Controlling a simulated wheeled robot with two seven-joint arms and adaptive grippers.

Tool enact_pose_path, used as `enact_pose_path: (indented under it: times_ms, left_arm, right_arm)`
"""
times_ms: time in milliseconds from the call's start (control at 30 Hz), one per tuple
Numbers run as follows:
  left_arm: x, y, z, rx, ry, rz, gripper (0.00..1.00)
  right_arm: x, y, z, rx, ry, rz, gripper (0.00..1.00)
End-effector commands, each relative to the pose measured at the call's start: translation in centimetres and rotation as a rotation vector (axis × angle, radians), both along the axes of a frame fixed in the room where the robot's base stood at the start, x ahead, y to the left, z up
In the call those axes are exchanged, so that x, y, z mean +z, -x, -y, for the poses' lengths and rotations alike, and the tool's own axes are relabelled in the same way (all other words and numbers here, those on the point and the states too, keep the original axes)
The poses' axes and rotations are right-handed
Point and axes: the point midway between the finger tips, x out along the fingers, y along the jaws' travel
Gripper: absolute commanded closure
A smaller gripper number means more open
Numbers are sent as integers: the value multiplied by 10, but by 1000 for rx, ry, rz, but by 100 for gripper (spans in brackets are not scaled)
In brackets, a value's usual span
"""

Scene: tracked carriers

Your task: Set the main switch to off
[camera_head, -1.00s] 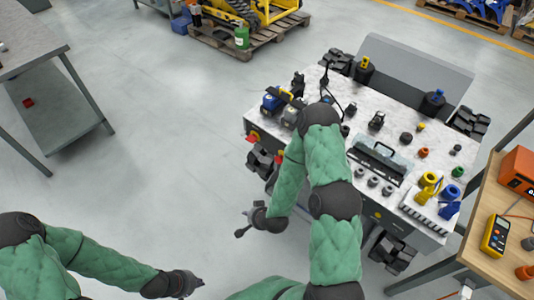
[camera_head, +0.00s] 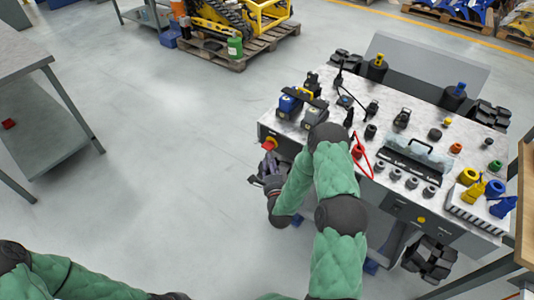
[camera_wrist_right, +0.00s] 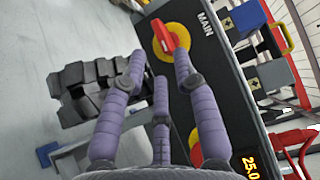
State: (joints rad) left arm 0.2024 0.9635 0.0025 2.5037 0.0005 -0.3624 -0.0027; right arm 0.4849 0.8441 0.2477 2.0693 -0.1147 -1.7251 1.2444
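The main switch (camera_wrist_right: 165,38) is a red handle on a round yellow plate, beside the label MAIN on a dark panel. The handle is slightly slanted in the right wrist view. In the head view the switch (camera_head: 269,144) is on the cart's left end. My right gripper (camera_wrist_right: 160,66) is open and empty, its purple fingers spread. One fingertip overlaps the yellow plate's edge; I cannot tell whether it touches. In the head view the right gripper (camera_head: 266,170) is just below the switch. My left gripper (camera_head: 170,296) is cut off at the bottom edge.
The cart (camera_head: 440,205) carries tools and a clear-lidded case. A second red-and-yellow control (camera_wrist_right: 196,148) is partly behind a finger, near a lit display (camera_wrist_right: 250,165). A black track (camera_wrist_right: 88,88) lies beside the panel. The floor left of the cart is clear.

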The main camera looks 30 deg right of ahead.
Motion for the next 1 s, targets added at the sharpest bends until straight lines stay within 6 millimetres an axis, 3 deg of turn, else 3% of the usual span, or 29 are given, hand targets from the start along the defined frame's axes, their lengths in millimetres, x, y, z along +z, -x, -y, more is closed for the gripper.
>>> enact_pose_path:
  times_ms: [200, 400, 800, 833, 933, 1000]
  left_arm:
    - [-14, 0, 0, 0, 0, 0, 100]
    - [-21, 0, 0, 0, 0, 0, 100]
    - [-22, 0, 0, 0, 0, 0, 100]
    - [-22, 0, 0, 0, 0, 0, 100]
    - [-22, 0, 0, 0, 0, 0, 100]
    - [-22, 0, 0, 0, 0, 0, 100]
  right_arm:
    - [-2, -36, 14, 1, 0, 1, 70]
    - [-2, -56, 23, 0, 0, -1, 70]
    - [-1, -63, 26, 0, -1, -3, 70]
    - [-1, -63, 26, 0, -1, -3, 73]
    - [-1, -63, 26, 1, 0, -3, 100]
    - [-1, -63, 26, 1, 0, -3, 100]
